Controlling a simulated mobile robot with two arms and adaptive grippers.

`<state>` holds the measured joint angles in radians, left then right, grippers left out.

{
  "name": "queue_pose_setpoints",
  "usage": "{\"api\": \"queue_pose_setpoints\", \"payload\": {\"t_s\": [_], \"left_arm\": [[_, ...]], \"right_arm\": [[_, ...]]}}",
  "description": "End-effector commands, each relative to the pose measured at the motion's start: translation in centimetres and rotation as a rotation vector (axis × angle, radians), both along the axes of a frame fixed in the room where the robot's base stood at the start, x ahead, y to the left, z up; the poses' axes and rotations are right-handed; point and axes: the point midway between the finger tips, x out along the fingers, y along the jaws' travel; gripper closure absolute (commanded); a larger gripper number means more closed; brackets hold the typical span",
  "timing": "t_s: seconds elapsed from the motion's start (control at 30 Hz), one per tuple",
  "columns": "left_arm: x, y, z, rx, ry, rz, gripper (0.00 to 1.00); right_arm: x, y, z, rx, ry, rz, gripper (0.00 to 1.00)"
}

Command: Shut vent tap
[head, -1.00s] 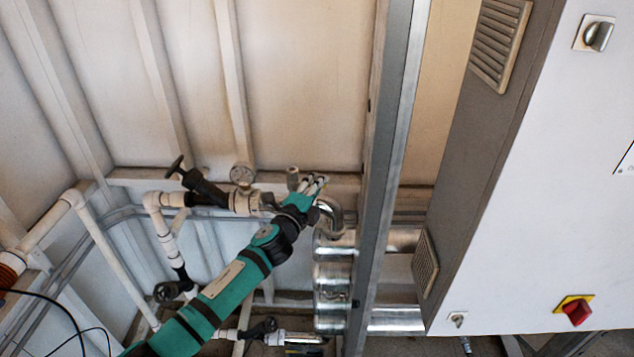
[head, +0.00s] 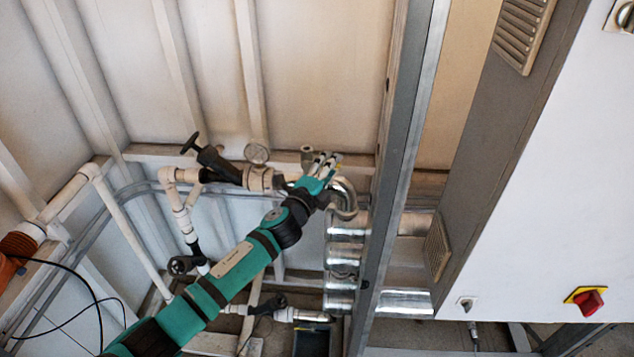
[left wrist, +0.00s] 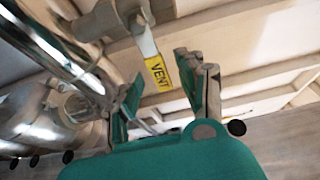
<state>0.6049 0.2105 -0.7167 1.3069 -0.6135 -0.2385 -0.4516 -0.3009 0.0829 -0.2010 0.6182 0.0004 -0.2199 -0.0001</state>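The vent tap (head: 307,150) is a small grey fitting on the pipework near the back wall in the head view. In the left wrist view its grey body (left wrist: 118,18) is at the top, with a pale lever carrying a yellow VENT label (left wrist: 158,73) hanging down from it. My left gripper (head: 322,166) is right beside the tap in the head view. In the left wrist view the left gripper (left wrist: 160,88) has its fingers apart, with the label between the tips; I cannot tell whether they touch it. My right gripper is out of view.
A shiny bent pipe (head: 345,196) is just right of the gripper. A grey upright post (head: 401,170) and a white cabinet (head: 560,180) stand on the right.

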Motion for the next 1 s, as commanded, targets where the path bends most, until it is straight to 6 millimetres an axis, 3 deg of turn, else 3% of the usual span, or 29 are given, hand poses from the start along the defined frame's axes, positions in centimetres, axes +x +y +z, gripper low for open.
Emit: {"api": "queue_pose_setpoints", "payload": {"t_s": [0.5,0.7,1.0], "left_arm": [[-8.7,3.5,0.0,0.002,0.001,-0.001,0.61],[-9.9,4.0,0.0,0.002,0.001,0.0,0.61],[-9.9,4.0,0.1,0.002,0.0,-0.001,0.61]], "right_arm": [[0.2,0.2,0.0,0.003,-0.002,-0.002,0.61],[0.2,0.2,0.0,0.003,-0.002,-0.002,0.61],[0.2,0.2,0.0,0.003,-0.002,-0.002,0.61]]}}
